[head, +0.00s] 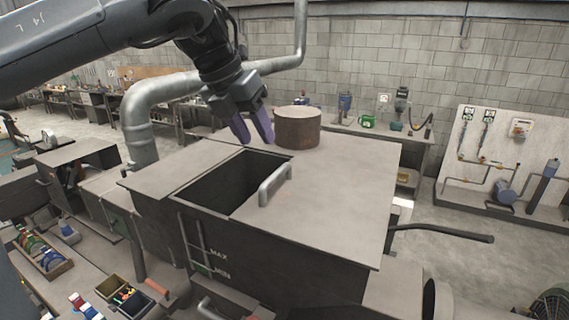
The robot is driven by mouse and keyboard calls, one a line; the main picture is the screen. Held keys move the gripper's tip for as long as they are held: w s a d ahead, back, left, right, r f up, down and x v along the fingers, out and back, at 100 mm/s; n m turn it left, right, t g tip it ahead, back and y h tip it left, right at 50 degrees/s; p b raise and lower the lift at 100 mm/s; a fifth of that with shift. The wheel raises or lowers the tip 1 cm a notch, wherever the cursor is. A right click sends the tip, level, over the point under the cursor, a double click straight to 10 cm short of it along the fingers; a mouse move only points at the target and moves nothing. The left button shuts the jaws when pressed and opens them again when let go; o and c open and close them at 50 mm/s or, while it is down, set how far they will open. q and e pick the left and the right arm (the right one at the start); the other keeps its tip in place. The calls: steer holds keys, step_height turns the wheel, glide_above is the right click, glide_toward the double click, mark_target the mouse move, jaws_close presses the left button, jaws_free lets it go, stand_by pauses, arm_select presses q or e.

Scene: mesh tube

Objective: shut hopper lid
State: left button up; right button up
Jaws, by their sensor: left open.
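The hopper (290,255) is a grey metal box with MAX and MIN marks on its front. A dark rectangular opening (222,187) shows in the left part of its top. The hopper lid (335,195) appears to be the flat plate right of the opening. A light grey bar handle (275,184) stands at the lid's left edge, beside the opening. My left gripper (254,136) has purple fingers, parted and empty. It points down above the far side of the opening, behind the handle and apart from it. My right gripper is not in view.
A rusty brown cylinder (297,130) stands at the hopper top's far edge, close right of my left gripper. A thick silver pipe (143,115) rises behind the hopper at left. Trays of small items (128,296) lie at front left. A dark lever (445,233) juts out at right.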

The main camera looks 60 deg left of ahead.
arm_select(q)
steer(key=x, duration=1)
steer(key=shift+s, duration=0.15)
jaws_close()
